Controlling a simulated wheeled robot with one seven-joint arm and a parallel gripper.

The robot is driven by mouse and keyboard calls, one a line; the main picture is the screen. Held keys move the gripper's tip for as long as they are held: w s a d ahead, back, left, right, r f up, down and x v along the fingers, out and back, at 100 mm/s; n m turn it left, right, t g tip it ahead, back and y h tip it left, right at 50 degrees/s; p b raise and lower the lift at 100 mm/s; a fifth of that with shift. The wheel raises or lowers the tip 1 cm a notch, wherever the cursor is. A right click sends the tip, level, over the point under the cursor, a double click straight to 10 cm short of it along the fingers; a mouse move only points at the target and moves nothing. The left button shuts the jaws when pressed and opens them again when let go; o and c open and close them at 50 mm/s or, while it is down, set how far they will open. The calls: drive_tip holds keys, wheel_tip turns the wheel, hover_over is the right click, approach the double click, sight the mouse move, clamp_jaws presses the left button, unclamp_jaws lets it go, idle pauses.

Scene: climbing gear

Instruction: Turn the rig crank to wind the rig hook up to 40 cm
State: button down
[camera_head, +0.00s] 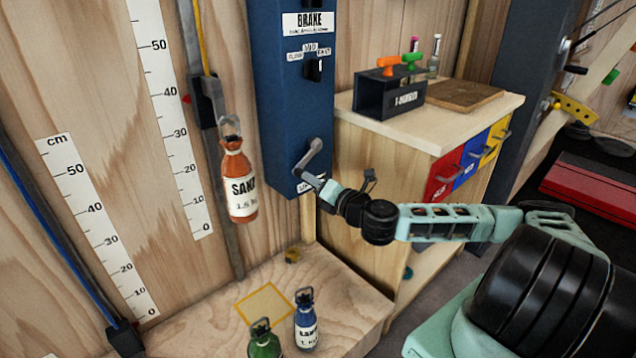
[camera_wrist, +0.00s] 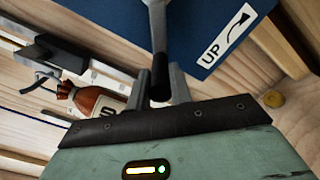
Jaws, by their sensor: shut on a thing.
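The rig crank (camera_head: 313,158) is a grey arm low on the blue brake box (camera_head: 290,110). In the wrist view, the crank's grey arm (camera_wrist: 157,22) ends in a black handle (camera_wrist: 160,75). My gripper (camera_head: 318,188) is shut on this handle, with a finger on each side. The rig hook (camera_head: 230,128) hangs from a dark carriage (camera_head: 206,100) and carries an orange sand bag (camera_head: 238,180). The carriage's red pointer (camera_head: 186,99) appears close to the 40 mark on the cm scale (camera_head: 172,110); the slanted view blurs the exact reading.
A wooden ledge (camera_head: 340,310) below holds a green bag (camera_head: 264,342), a blue bag (camera_head: 306,325) and a yellow square outline (camera_head: 264,303). A wooden cabinet (camera_head: 385,165) with coloured drawers stands right of the box. An UP arrow label (camera_wrist: 227,37) is beside the crank.

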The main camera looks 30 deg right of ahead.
drive_tip(key=shift+a+r+m, duration=0.2)
drive_tip(key=shift+r+m, duration=0.5)
drive_tip(key=c, duration=1.3)
unclamp_jaws()
drive_tip(key=shift+o, duration=0.2)
drive_tip(key=shift+f, duration=0.1)
drive_tip(key=shift+s+d, duration=0.1)
drive_tip(key=shift+s, duration=0.45)
drive_tip(key=s, duration=0.6)
drive_tip(key=shift+s+d, duration=0.2)
drive_tip(key=shift+d, duration=0.2)
